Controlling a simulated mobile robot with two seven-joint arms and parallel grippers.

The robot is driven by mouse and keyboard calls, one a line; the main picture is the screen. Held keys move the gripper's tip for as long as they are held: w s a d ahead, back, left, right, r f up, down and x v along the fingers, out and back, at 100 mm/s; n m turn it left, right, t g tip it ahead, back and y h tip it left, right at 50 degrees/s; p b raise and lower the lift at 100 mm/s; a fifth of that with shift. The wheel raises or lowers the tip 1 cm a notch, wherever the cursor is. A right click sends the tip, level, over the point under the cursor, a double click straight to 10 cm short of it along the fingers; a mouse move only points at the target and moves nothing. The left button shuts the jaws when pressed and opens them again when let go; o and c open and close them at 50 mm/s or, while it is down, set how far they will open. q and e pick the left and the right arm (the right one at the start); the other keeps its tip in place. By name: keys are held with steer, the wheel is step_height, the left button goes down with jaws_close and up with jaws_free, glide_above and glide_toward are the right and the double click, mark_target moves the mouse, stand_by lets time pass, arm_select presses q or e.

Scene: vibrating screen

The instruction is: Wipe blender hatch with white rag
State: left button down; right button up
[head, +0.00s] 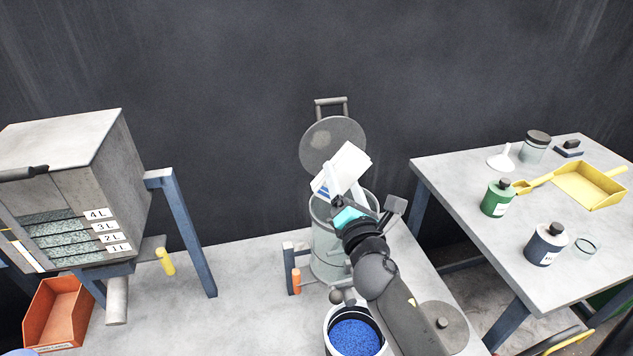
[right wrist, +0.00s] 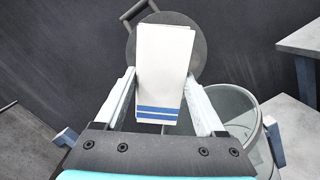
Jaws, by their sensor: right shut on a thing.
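The white rag (head: 347,168) with blue stripes is held in my right gripper (head: 336,192). In the right wrist view the rag (right wrist: 163,75) sits between the two fingers of the gripper (right wrist: 163,100), which is shut on it. The blender hatch (head: 333,141) is a round grey lid standing raised, with a handle at its top. In the right wrist view the hatch (right wrist: 178,35) is behind the rag, which hides part of it. A brownish smudge shows on the hatch's left part. Whether rag and hatch touch, I cannot tell. My left gripper is not in view.
The glass blender drum (head: 325,245) stands below the hatch. A pot of blue granules (head: 355,337) is in front of it. A table (head: 450,175) at right holds bottles, a jar and a yellow dustpan (head: 590,186). A grey screen machine (head: 75,150) stands at left.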

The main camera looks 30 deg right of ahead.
mark_target(328, 149)
steer(key=shift+w, duration=0.2)
steer(key=shift+f+b+x, duration=0.15)
steer(key=shift+b+x, duration=0.15)
steer(key=shift+x, duration=1.1)
steer(key=shift+f+b+x, duration=0.15)
steer(key=shift+b+x, duration=0.15)
steer(key=shift+x, duration=1.1)
steer(key=shift+w, duration=1.1)
steer(key=shift+s+d, duration=0.1)
steer(key=shift+d, duration=0.05)
steer(key=shift+s+d+p, duration=0.15)
steer(key=shift+d+p, duration=0.1)
steer(key=shift+d, duration=0.5)
steer(key=shift+s+d+p, duration=0.1)
steer(key=shift+d+p, duration=0.1)
steer(key=shift+d, duration=0.55)
